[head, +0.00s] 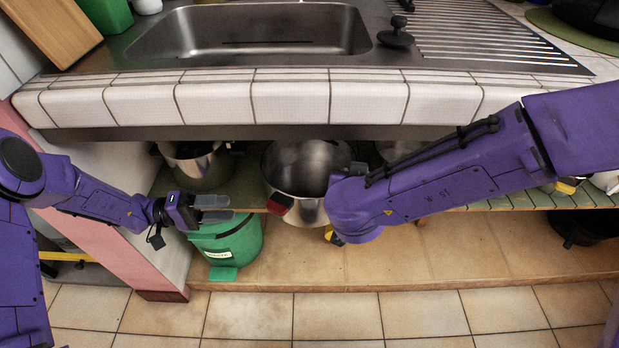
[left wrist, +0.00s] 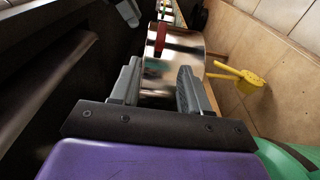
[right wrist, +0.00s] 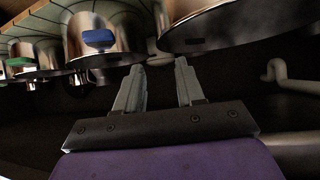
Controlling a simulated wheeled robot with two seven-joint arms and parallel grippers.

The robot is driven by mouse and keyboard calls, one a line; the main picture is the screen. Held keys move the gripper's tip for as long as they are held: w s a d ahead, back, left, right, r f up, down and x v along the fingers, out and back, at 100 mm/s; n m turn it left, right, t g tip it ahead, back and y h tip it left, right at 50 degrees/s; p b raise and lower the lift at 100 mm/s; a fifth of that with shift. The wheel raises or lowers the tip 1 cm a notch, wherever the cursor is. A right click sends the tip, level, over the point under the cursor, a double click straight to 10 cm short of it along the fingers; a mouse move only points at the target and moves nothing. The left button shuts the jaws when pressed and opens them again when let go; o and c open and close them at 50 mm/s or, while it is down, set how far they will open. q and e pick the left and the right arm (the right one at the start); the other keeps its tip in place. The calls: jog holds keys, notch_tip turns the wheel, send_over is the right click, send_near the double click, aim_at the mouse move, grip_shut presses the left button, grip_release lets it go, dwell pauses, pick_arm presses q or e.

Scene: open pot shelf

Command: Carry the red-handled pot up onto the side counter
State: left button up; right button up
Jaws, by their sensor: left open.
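The red-handled pot (head: 300,165) is a shiny steel pot standing upright on the low shelf under the sink counter. Its red handle (head: 281,203) faces the front; the pot also shows in the left wrist view (left wrist: 178,62), with the red handle (left wrist: 160,39) on its near side. My left gripper (head: 218,208) is open and empty, left of the pot and pointing at it, apart from it. My right gripper (right wrist: 160,66) is open and empty in the right wrist view; in the head view my right arm hides it and the pot's right side.
A tiled counter (head: 290,102) with a sink (head: 250,35) overhangs the shelf. Another steel pot (head: 197,165) stands left on the shelf. A green bin (head: 228,240) is below my left gripper. The right wrist view shows a blue-handled pot (right wrist: 98,52). The floor in front is clear.

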pick_arm(q)
jog(key=d, duration=0.7)
jog(key=w+d, duration=0.1)
jog(key=d, duration=0.2)
jog(key=shift+d, duration=0.3)
pick_arm(e)
jog(key=x, duration=1)
jog(key=shift+w+d+f, duration=0.1)
jog(key=shift+w+f, duration=0.1)
jog(key=shift+w, duration=0.05)
pick_arm(q)
jog(key=shift+c, duration=0.4)
pick_arm(e)
jog(key=shift+c, duration=0.3)
pick_arm(q)
jog(key=c, duration=0.5)
pick_arm(e)
jog(key=c, duration=0.6)
pick_arm(q)
grip_shut()
pick_arm(e)
grip_shut()
jog(key=shift+r, duration=0.1)
